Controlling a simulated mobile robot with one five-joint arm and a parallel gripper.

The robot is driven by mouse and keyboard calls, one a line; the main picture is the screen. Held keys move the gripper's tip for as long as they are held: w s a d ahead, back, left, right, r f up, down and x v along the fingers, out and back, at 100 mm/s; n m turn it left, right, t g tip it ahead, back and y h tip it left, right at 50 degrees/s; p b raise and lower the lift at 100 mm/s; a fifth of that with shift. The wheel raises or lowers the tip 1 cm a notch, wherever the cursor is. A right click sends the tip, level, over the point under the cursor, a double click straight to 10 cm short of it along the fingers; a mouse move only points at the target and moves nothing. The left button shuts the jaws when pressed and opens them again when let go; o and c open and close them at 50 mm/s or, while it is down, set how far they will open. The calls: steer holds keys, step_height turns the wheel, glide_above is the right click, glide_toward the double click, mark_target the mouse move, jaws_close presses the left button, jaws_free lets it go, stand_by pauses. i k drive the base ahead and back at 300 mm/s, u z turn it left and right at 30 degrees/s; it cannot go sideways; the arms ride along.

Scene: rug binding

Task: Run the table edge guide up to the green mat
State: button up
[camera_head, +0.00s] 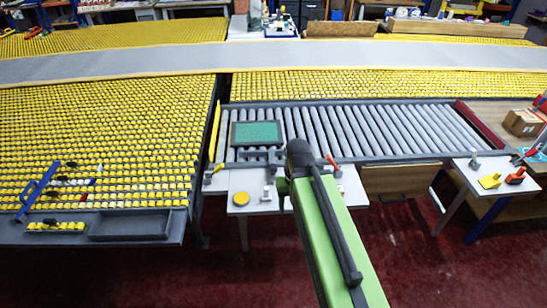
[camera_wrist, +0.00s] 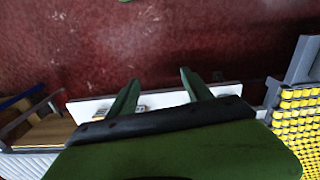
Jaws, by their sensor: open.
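The green mat (camera_head: 256,133) lies in a dark frame on the left part of the grey roller table. A dark grey piece (camera_head: 258,154), which looks like the table edge guide, sits at the table's front edge just below the mat; my arm partly covers its right end, and I cannot tell whether it touches the mat's frame. My gripper (camera_wrist: 160,76) is open and empty in the wrist view, its two green fingers apart over the white side shelf and red floor. In the head view my green arm reaches toward the table front and its fingers are hidden.
A white side shelf (camera_head: 239,186) with a yellow disc (camera_head: 241,198) and small clamps stands before the roller table. A yellow bar (camera_head: 215,131) lines the table's left end, and a red bar (camera_head: 480,126) its right end. The rollers right of the mat are clear.

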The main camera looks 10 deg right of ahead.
mark_target(271, 153)
steer(key=u, duration=1.15)
steer(key=i, duration=0.6)
